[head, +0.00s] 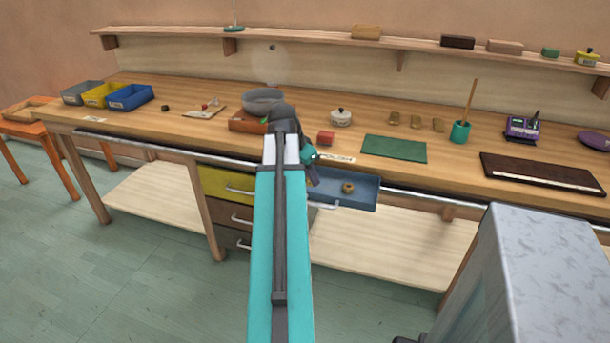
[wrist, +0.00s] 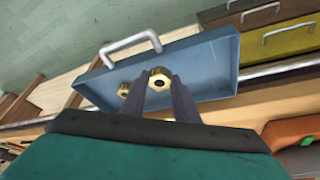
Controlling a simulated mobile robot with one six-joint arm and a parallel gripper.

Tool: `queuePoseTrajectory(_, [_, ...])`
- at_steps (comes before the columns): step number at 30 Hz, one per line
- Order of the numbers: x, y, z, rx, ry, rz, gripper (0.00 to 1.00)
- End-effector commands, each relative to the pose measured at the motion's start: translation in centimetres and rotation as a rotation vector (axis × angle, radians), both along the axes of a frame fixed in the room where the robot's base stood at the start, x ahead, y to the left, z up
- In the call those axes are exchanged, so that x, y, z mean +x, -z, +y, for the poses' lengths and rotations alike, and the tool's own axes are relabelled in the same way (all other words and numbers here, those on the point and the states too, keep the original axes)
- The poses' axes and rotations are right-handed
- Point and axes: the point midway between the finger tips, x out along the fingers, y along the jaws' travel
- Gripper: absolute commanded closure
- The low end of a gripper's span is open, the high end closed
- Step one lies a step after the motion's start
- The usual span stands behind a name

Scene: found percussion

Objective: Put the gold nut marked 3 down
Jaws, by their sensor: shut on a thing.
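My gripper (wrist: 161,82) is shut on a gold nut (wrist: 159,75), held at the fingertips over the open blue drawer in the wrist view. I cannot read a number on it. A second gold nut (wrist: 124,90) lies in the drawer (wrist: 205,62), left of the held one. In the head view my gripper (head: 313,178) is over the left part of the blue drawer (head: 365,195), and the nut in the drawer (head: 348,187) shows to its right. The held nut is not clear in the head view. Its height above the drawer floor is hard to tell.
The workbench (head: 200,125) stands behind the drawer. A yellow drawer front (head: 222,185) is left of it.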

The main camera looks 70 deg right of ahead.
Motion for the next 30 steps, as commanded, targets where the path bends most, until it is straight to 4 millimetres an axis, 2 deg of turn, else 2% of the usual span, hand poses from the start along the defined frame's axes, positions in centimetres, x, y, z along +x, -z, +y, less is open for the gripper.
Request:
queuePoseTrajectory(6, [1.5,0.1,-2.4,0.000,0.000,0.001,0.98])
queuePoseTrajectory(12, [2.4,0.3,-3.9,0.000,-0.001,0.000,0.98])
queuePoseTrajectory(30, [2.9,0.5,-4.7,0.000,-0.001,0.000,0.98])
